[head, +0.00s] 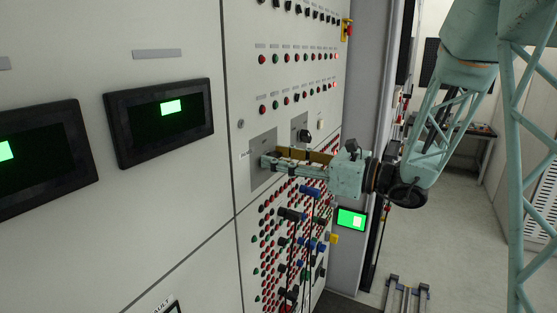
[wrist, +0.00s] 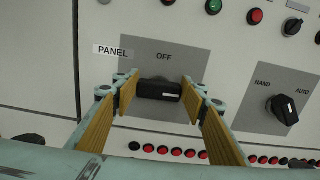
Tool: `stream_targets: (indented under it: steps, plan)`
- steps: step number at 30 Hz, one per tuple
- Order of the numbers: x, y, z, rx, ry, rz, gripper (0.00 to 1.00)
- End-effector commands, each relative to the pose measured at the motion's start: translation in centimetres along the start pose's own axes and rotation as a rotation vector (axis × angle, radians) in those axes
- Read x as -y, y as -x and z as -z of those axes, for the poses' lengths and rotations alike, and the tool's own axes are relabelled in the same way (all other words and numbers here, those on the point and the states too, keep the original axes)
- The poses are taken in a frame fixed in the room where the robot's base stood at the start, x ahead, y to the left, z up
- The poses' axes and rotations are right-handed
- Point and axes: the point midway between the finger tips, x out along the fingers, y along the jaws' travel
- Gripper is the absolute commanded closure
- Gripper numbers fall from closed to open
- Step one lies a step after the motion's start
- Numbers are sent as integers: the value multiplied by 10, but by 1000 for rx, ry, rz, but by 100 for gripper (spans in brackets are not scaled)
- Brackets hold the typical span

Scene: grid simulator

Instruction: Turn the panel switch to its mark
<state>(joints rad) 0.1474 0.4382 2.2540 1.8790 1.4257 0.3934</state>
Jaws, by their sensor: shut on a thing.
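The panel switch (wrist: 158,89) is a black knob on a grey plate (wrist: 190,61). The plate has the word OFF (wrist: 163,57) above the knob and a white PANEL label (wrist: 112,50) at its upper left. In the wrist view the knob's bar lies roughly level, across the picture. My gripper (wrist: 159,93) is shut on the switch, with one finger at each end of the bar. In the head view my gripper (head: 272,163) reaches from the right to the grey plate (head: 263,146), and its fingers hide the knob. Any other mark on the plate is hidden or cannot be made out.
A HAND/AUTO switch (wrist: 283,108) sits on its own plate just to the right. Red and green lamps line the cabinet above and below. Blue and black handles (head: 311,191) stick out below my gripper. Two dark displays (head: 160,121) are at the left.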

Motion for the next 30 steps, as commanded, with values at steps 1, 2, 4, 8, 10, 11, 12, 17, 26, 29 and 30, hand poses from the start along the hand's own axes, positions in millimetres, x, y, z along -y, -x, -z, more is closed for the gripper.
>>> stream_targets:
  steps: [1,2,4,8,10,11,12,17,26,29,30]
  plan:
    - [0,0,2,0,11,0,71]
    - [0,0,2,0,18,0,71]
    - [-1,0,2,0,38,0,71]
    - [-1,0,3,0,82,0,71]
    - [-1,0,3,0,110,0,71]
    - [-1,0,3,0,122,0,71]
    - [-2,0,3,0,140,0,71]
    - [-2,0,4,1,210,0,71]
    - [-4,0,4,0,339,0,71]
    - [-5,0,4,0,383,0,71]
    - [-5,0,4,0,400,0,71]
